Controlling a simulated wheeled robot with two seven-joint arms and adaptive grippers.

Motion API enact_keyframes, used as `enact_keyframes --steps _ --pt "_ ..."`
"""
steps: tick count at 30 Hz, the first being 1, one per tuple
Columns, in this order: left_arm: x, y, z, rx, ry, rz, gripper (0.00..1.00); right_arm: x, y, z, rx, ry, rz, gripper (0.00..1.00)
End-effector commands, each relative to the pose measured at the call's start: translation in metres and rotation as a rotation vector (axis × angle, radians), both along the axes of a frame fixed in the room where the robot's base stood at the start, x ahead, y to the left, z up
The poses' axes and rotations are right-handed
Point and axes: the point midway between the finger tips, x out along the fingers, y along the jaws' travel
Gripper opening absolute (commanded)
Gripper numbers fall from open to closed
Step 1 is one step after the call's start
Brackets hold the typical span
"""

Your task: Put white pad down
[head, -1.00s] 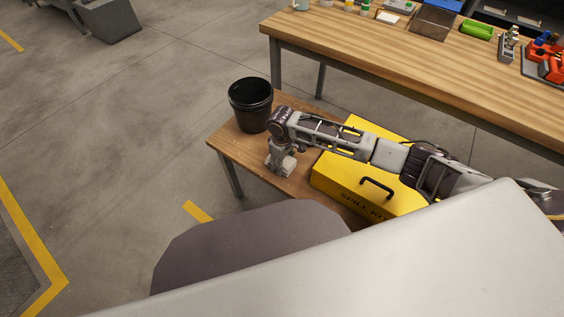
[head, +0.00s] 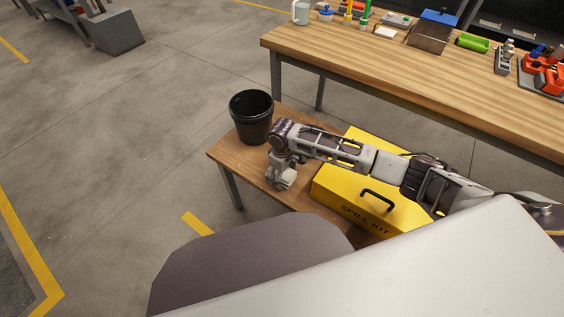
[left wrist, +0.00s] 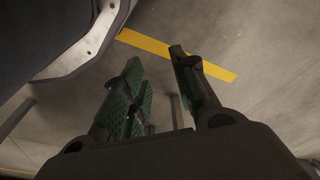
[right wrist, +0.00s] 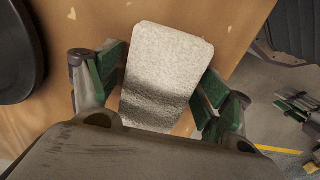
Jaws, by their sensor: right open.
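The white pad (right wrist: 162,75) is a rough, rounded rectangle lying flat on the wooden surface of the small table (right wrist: 110,20) in the right wrist view. My right gripper (right wrist: 163,82) is open, with its green-lined fingers on either side of the pad. The pad's near end is hidden by the gripper body. In the head view my right gripper (head: 282,178) points down over the small table (head: 240,157); I cannot make out the pad clearly there. My left gripper (left wrist: 158,68) is open and empty above the floor in the left wrist view.
A black bin (head: 252,118) stands beside the right gripper, also showing at the left of the right wrist view (right wrist: 15,55). A yellow spill kit case (head: 345,190) lies under my right arm. A long workbench (head: 400,75) with several tools stands behind.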

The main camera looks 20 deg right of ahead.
Motion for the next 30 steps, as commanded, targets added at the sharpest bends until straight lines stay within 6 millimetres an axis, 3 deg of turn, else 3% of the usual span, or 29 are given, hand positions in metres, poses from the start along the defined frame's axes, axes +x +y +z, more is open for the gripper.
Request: enact_keyframes --steps 5,10,30 --pt "0.003 -0.001 0.003 -0.004 -0.017 0.001 0.28 0.0 0.0 0.011 -0.001 0.001 0.0 0.79" --pt "-0.005 0.004 -0.02 0.003 -0.009 0.005 0.28 0.0 0.0 0.026 0.0 -0.001 0.0 0.79" --pt "-0.017 0.022 -0.068 0.022 -0.037 0.012 0.28 0.001 0.001 0.095 0.001 -0.001 -0.001 0.79"
